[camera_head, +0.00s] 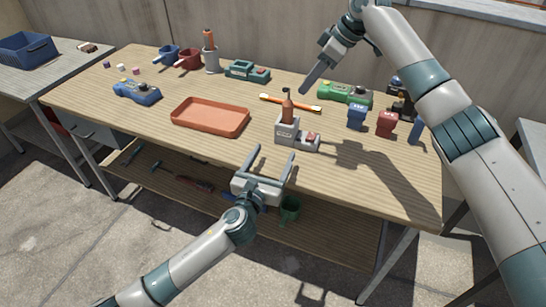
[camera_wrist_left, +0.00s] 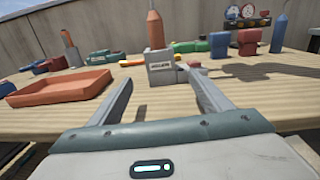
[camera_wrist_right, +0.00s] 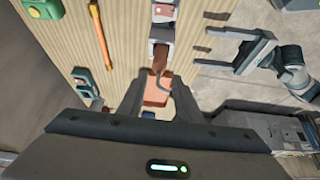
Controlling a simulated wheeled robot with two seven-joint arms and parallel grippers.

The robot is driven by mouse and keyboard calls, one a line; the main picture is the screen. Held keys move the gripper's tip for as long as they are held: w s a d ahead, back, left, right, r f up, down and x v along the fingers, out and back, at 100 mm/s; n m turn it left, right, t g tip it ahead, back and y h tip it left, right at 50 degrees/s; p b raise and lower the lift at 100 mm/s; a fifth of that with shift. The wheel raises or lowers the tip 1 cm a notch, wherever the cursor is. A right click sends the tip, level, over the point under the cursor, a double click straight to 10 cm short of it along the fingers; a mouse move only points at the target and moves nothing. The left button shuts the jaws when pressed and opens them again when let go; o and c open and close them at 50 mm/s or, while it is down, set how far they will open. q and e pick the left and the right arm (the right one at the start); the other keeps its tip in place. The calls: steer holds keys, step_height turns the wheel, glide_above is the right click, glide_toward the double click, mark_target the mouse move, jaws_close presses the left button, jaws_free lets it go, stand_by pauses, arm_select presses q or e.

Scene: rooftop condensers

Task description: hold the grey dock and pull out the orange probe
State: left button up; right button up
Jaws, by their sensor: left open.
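My left gripper (camera_head: 270,154) is open and empty at the table's front edge, short of the dock. In the left wrist view the dock (camera_wrist_left: 160,67) and probe (camera_wrist_left: 154,30) show ahead, between the spread fingers. My right gripper (camera_head: 306,88) is above and behind the probe, apart from it. In the right wrist view its fingers (camera_wrist_right: 157,88) are spread, with the probe (camera_wrist_right: 161,56) beyond them.
An orange tray (camera_head: 210,117) lies left of the dock. An orange-and-yellow bar (camera_head: 290,102) lies behind it. A green device (camera_head: 345,94), a blue block (camera_head: 356,117) and a red block (camera_head: 386,124) are to the right. Another orange-handled tool (camera_head: 209,40) stands at the back.

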mark_target(291, 121)
arm_select(q)
steer(key=shift+d, duration=0.1)
stand_by(0.4)
steer(key=x, duration=1.7)
steer(key=shift+w, duration=0.15)
